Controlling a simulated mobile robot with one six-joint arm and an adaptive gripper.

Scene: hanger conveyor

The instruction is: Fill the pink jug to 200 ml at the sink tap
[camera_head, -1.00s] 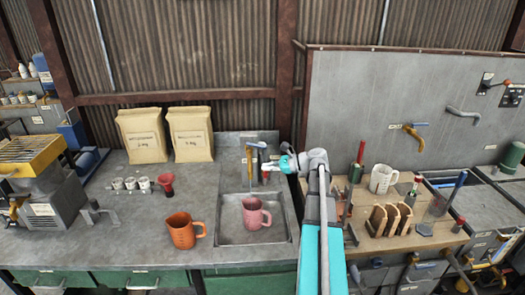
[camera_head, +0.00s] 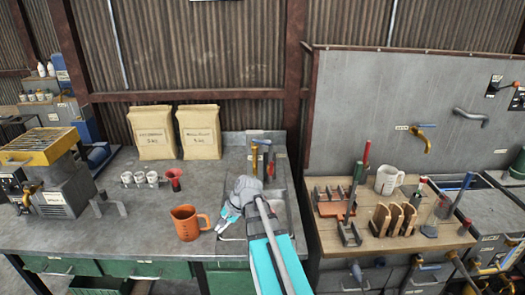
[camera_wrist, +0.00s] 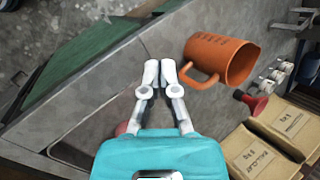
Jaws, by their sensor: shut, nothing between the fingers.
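The pink jug is hidden behind my arm in the head view. A small pinkish patch (camera_wrist: 122,128) beside my gripper in the wrist view may be part of it. The sink (camera_head: 288,215) is partly covered by my arm. The brass tap (camera_head: 254,160) with a blue handle stands at the sink's back. My gripper (camera_head: 222,226) is over the sink's left front side, just right of the orange jug. In the wrist view its fingertips (camera_wrist: 160,70) are together and empty, apart from the orange jug's handle. The jug's water level cannot be seen.
The orange jug (camera_head: 187,224) stands left of the sink, close to my gripper. Several small cups (camera_head: 140,178), a red funnel (camera_head: 174,179) and two paper bags (camera_head: 200,132) stand farther back. A wooden bench (camera_head: 335,238) with racks and a white jug (camera_head: 388,180) is at right.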

